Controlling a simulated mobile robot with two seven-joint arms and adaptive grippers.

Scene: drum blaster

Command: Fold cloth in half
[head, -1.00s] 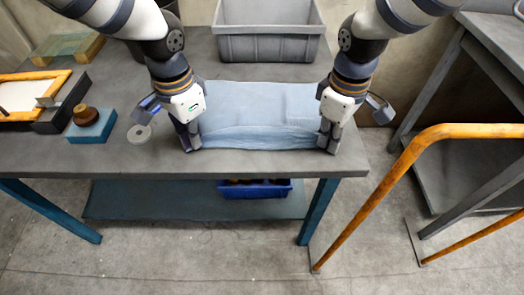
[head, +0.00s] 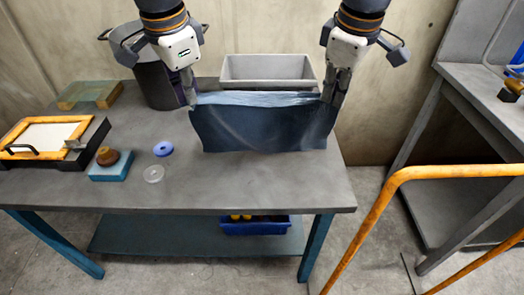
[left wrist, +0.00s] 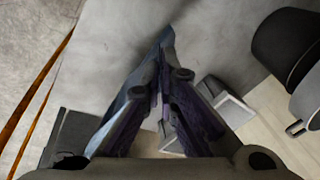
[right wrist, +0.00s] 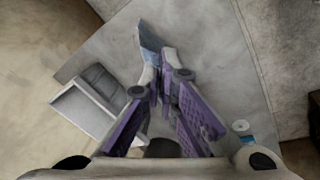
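The blue cloth (head: 264,127) hangs between my two grippers above the back half of the grey table, its top edge stretched and lighter, its front face dark. My left gripper (head: 191,102) is shut on its left upper corner. My right gripper (head: 330,98) is shut on its right upper corner. In the left wrist view the fingers (left wrist: 163,103) meet with cloth (left wrist: 122,112) beside and beyond them. In the right wrist view the fingers (right wrist: 160,80) close on a blue strip of cloth (right wrist: 148,45). I cannot tell whether the lower edge touches the table.
A grey bin (head: 268,69) stands behind the cloth, and a dark pot (head: 160,85) at the back left. A wood-framed screen (head: 45,137), a blue block with a brown knob (head: 111,172) and two discs (head: 163,149) lie left. The front tabletop (head: 240,185) is clear. An orange rail (head: 400,180) stands right.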

